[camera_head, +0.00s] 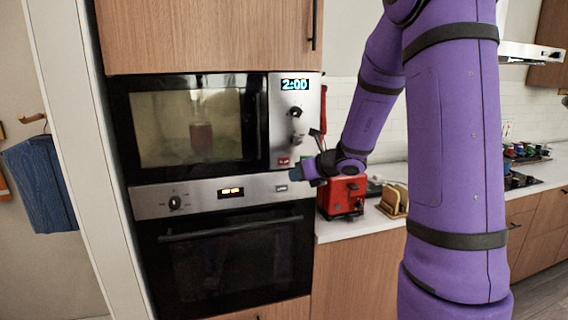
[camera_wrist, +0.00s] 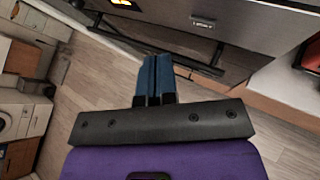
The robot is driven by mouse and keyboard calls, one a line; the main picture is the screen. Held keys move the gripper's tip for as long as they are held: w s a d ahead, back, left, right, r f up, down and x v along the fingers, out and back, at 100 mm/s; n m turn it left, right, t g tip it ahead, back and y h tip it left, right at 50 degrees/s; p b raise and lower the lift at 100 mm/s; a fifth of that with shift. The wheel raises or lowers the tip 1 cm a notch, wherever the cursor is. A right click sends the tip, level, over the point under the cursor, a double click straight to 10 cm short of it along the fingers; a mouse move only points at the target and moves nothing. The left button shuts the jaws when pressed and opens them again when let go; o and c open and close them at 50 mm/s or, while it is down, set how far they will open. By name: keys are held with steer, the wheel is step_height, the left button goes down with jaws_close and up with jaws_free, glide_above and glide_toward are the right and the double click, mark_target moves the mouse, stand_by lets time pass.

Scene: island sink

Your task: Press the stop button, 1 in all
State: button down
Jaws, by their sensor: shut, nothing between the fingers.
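The microwave (camera_head: 190,122) is built in above the oven, with a lit interior and an item inside. Its right-hand control panel (camera_head: 281,130) has a display reading 2:00, dark knobs and a small red button (camera_head: 283,161) low down. No stop label is legible, so I cannot confirm which control is the stop button. My gripper (camera_head: 294,173) is shut and empty, just below and right of the red button. I cannot tell whether it touches the panel. In the wrist view the blue fingers (camera_wrist: 153,78) are together and the microwave panel does not show.
The oven (camera_head: 225,250) is below, with a bar handle that also shows in the wrist view (camera_wrist: 150,42). A red toaster (camera_head: 343,196) and a wooden rack (camera_head: 393,201) stand on the counter to the right. Open floor (camera_wrist: 90,85) lies beneath my gripper.

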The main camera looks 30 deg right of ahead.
mark_target(288, 165)
steer(key=w+d, duration=0.2)
steer(key=w, duration=0.4)
steer(key=shift+w, duration=0.3)
stand_by(1.9)
steer(key=shift+w, duration=0.2)
steer(key=shift+w+d, duration=0.15)
steer(key=shift+w, duration=0.15)
stand_by(0.8)
stand_by(0.3)
steer(key=shift+s+a, duration=0.2)
steer(key=shift+s, duration=0.5)
steer(key=shift+s, duration=0.1)
steer(key=shift+s+a, duration=0.25)
steer(key=shift+s, duration=0.5)
steer(key=shift+s+a, duration=0.2)
steer(key=shift+s, duration=0.6)
steer(key=shift+s+a, duration=0.25)
steer(key=shift+s, duration=0.5)
